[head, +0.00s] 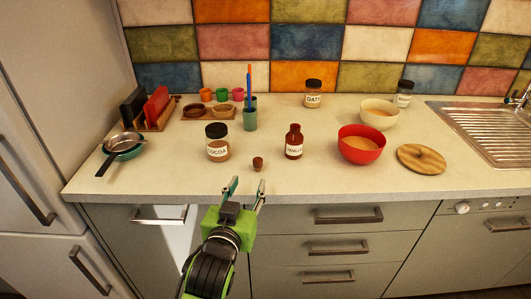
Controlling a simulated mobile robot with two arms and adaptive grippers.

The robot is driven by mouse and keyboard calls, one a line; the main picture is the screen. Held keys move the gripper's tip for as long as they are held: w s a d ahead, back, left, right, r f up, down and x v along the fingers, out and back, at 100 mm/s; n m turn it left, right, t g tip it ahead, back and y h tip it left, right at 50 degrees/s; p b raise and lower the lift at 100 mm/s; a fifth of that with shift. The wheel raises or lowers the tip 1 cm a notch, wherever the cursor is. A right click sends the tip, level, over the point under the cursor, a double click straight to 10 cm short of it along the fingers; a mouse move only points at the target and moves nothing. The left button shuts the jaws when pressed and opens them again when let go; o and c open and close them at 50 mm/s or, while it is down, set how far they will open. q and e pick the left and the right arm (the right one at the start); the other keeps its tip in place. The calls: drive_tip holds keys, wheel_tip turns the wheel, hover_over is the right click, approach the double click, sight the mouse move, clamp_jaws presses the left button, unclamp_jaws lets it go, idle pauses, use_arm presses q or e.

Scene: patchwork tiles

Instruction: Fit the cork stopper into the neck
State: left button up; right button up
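The cork stopper (258,164) is a small dark brown piece on the counter near its front edge. A dark red-brown bottle (293,142) with a white vanilla label stands upright to the right of the stopper and slightly behind it. Its neck faces up; the opening is too small to make out. My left gripper (247,188), green with black parts, is at the counter's front edge, just short of the stopper. Its two fingers are spread with nothing between them. My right gripper is not in view.
A cocoa jar (218,143) stands left of the stopper, and a red bowl (361,145) stands right of the bottle. A round wooden board (421,158) lies farther right. A green cup (250,118) holding tall sticks stands behind. The counter around the stopper is clear.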

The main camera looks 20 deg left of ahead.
sight(257, 163)
use_arm(q)
drive_tip(key=w, duration=0.4)
drive_tip(key=shift+a, duration=0.15)
drive_tip(key=w, duration=0.2)
drive_tip(key=w+f, duration=0.1)
drive_tip(key=shift+w+a+p, duration=0.2)
drive_tip(key=shift+w+p, duration=0.1)
drive_tip(key=shift+w, duration=0.4)
drive_tip(key=w, duration=0.3)
drive_tip(key=w+f, duration=0.1)
drive_tip(key=shift+w+a+p, duration=0.25)
drive_tip(key=shift+w+p, duration=0.1)
drive_tip(key=shift+p, duration=0.05)
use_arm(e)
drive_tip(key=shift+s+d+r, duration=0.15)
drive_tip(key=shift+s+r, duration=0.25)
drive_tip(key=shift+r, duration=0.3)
use_arm(q)
drive_tip(key=c, duration=0.9)
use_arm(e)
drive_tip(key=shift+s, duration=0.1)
